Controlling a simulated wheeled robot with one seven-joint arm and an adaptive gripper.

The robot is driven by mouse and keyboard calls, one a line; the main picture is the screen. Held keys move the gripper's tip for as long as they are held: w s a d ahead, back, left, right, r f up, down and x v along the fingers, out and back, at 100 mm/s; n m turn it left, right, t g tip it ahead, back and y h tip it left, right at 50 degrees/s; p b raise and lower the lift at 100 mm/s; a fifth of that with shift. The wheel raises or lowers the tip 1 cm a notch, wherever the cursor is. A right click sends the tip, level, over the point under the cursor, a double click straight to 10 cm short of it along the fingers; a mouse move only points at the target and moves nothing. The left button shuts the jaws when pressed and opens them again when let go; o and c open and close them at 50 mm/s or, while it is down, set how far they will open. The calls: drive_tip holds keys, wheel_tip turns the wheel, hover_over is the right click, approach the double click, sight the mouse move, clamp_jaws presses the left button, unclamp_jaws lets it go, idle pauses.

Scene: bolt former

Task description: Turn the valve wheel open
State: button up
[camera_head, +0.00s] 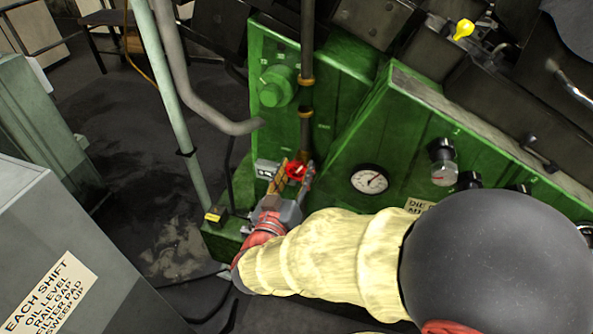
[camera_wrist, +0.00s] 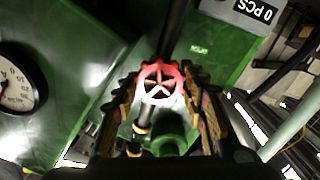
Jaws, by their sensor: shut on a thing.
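The red valve wheel (camera_head: 297,170) is small and spoked, low on the front of the green machine in the head view. In the wrist view, the wheel (camera_wrist: 160,82) faces me nearly centred. My gripper (camera_head: 293,174) is at the wheel, one finger on each side. In the wrist view, my gripper (camera_wrist: 161,78) has its toothed fingertips against the left and right of the rim, shut on it.
A pale green pole (camera_head: 172,105) is to the left. A grey cabinet (camera_head: 90,230) with a sign stands at lower left.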

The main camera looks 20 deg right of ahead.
drive_tip(key=shift+n, duration=0.3)
drive_tip(key=n+b, duration=0.2)
drive_tip(key=n, duration=0.1)
drive_tip(key=shift+f+n, duration=0.1)
drive_tip(key=shift+n, duration=0.3)
drive_tip(key=n+b, duration=0.1)
drive_tip(key=n, duration=0.4)
drive_tip(key=n+p, duration=0.1)
drive_tip(key=n, duration=0.5)
drive_tip(key=n+p, duration=0.2)
drive_tip(key=n, duration=0.2)
drive_tip(key=shift+n+p, duration=0.3)
drive_tip(key=shift+p, duration=0.1)
drive_tip(key=o, duration=1.1)
drive_tip(key=shift+a, duration=0.1)
drive_tip(key=shift+o, duration=0.4)
